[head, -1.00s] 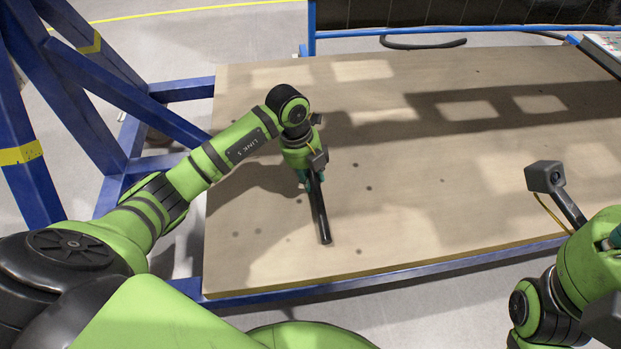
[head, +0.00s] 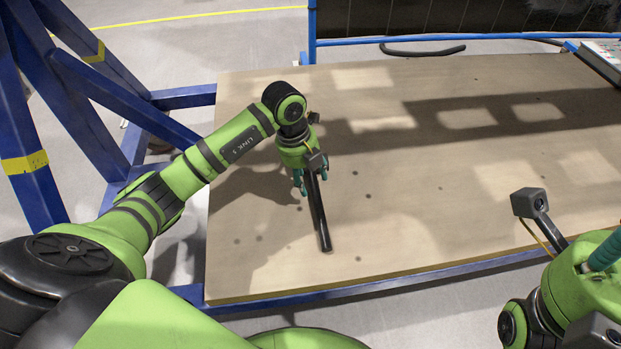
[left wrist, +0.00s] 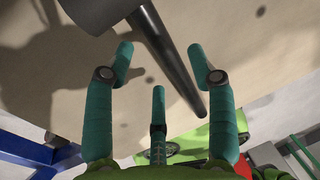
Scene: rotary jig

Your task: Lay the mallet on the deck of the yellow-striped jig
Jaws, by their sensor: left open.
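The mallet (head: 319,215) has a dark handle pointing toward me over the wooden deck (head: 430,220). Its grey head (left wrist: 95,12) shows at the top of the left wrist view and is hidden under my gripper in the head view. My left gripper (head: 312,178) is open, its teal fingers spread on either side of the mallet. In the left wrist view, the handle (left wrist: 165,50) runs between the fingertips, not clasped. I cannot tell whether the whole mallet touches the deck. My right gripper (head: 604,252) shows only a teal part at the right edge.
A blue frame with yellow stripes (head: 25,163) stands left of the deck. A blue rail (head: 430,40) and dark panel are behind it. A light box (head: 605,55) sits at the far right corner. Most of the deck right of the mallet is clear.

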